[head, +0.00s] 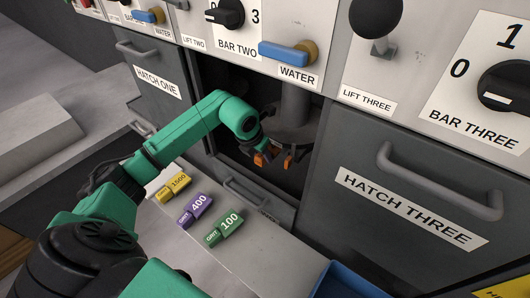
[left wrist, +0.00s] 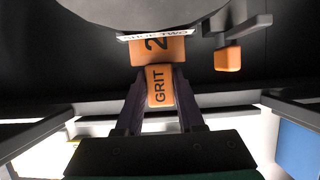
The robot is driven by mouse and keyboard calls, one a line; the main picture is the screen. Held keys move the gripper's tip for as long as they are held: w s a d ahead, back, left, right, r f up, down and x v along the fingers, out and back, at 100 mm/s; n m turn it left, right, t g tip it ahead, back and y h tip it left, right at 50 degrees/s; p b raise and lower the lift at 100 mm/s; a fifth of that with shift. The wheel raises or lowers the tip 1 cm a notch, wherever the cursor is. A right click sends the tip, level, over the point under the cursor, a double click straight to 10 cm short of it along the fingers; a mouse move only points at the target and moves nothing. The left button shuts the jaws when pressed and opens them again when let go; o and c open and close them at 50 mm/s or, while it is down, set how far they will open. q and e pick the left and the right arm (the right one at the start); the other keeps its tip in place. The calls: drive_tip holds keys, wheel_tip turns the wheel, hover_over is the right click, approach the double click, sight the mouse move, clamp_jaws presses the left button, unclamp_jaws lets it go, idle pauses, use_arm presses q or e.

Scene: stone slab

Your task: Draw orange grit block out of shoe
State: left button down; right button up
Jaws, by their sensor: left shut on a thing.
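The orange grit block (left wrist: 159,84) shows in the left wrist view with "GRIT" on its near part and a "2" on its far part (left wrist: 160,48). Its far end meets the shoe, whose white label (left wrist: 157,36) reads "SHOE TWO"; I cannot tell how deep it sits. My left gripper (left wrist: 160,104) is shut on the block's near part. In the head view my left gripper (head: 261,150) reaches into the open bay below the round grey head (head: 293,128), with the orange block (head: 261,159) at its tips. My right gripper is not in view.
An orange-tipped lever (left wrist: 228,59) sticks out right of the block. Yellow (head: 172,187), purple (head: 195,208) and green (head: 224,226) grit blocks lie on the pale surface in front. Hatch one (head: 165,95) and hatch three (head: 400,215) flank the bay. A blue bin (head: 345,283) stands at the bottom.

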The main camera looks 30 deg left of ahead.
use_arm(q)
drive_tip(key=shift+s, duration=0.4)
drive_tip(key=shift+c, duration=2.2)
unclamp_jaws()
drive_tip(key=b+v, duration=0.1)
drive_tip(key=v, duration=1.3)
drive_tip(key=shift+s+r+b, duration=0.2)
drive_tip(key=shift+r+b, duration=0.05)
drive_tip(key=shift+b, duration=0.05)
